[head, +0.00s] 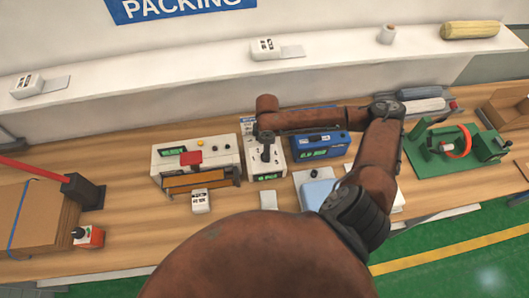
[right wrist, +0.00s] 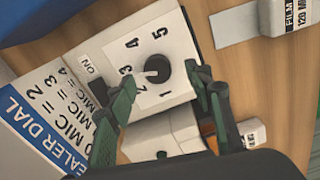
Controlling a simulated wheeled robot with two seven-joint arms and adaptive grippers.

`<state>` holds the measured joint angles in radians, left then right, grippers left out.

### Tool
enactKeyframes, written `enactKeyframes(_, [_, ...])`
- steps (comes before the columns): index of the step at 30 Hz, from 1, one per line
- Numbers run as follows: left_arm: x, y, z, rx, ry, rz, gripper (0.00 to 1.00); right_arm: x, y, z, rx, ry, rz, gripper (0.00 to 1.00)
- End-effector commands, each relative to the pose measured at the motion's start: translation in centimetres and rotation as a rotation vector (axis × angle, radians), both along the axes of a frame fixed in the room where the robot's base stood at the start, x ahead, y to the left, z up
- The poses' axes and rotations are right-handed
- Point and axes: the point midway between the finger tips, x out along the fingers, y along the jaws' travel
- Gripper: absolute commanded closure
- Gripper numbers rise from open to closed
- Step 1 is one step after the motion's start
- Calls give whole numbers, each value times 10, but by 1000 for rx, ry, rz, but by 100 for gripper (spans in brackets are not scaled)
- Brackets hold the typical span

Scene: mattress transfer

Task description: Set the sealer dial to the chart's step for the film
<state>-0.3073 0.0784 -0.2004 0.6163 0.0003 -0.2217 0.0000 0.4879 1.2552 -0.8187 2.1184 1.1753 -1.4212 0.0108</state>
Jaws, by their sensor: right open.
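The sealer panel (head: 268,172) is a white box on the bench; in the right wrist view its face (right wrist: 183,28) carries numbers 1 to 5. Its black round dial (right wrist: 157,68) has a white mark on the left side, toward the 2 and 3; the exact step is unclear. A blue and white chart (right wrist: 35,125) headed "sealer dial" is partly cropped; its lines end in 2, 3 and 4. A white film label (right wrist: 292,22), cropped, reads "FILM 120 M...". My right gripper (right wrist: 168,108) is open, its green fingers either side of the dial, apart from it. My left gripper is not in view.
A white unit with a red part (head: 192,158) stands left of the sealer. A blue device (head: 320,145) is close on the right. A green fixture with an orange ring (head: 440,162) stands far right, a cardboard box (head: 35,222) at left. The back shelf (head: 170,70) holds small items.

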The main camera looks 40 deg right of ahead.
Motion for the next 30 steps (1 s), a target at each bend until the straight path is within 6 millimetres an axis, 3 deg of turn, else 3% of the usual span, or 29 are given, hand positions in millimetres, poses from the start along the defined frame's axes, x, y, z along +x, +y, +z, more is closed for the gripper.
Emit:
enactKeyframes(4, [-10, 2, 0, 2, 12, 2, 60, 3, 1, -24, 1, 0, -1, 53])
enactKeyframes(9, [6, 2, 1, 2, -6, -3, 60, 3, 0, -39, 1, -1, 0, 53])
enactKeyframes(13, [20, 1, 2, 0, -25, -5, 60, 3, 0, -42, 0, -1, 0, 53])
enactKeyframes(19, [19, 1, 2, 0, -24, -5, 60, 3, 0, -42, 0, -1, 0, 53])
enactKeyframes(30, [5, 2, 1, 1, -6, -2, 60, 3, 0, -42, 1, -2, 0, 78])
